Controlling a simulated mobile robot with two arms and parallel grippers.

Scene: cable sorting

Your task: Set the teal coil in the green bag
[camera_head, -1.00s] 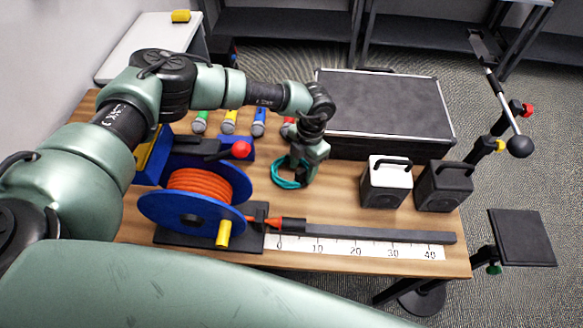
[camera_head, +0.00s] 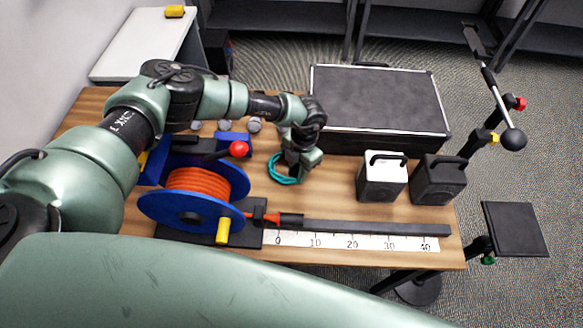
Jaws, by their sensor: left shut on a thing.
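The teal coil (camera_head: 281,177) is a small loop of cable above or on the wooden table, right of the cable reel. My left gripper (camera_head: 296,176) points down at the coil's right side and is shut on it. The gripper body hides part of the coil, and I cannot tell whether the coil touches the table. No green bag shows in this view. My right gripper is not in view.
A blue reel (camera_head: 177,209) of orange cable stands left of the coil. A black case (camera_head: 378,98) lies behind right. White (camera_head: 382,184) and dark (camera_head: 436,182) boxes stand right. A ruler strip (camera_head: 345,241) lies in front. My arm partly hides several microphones (camera_head: 254,125).

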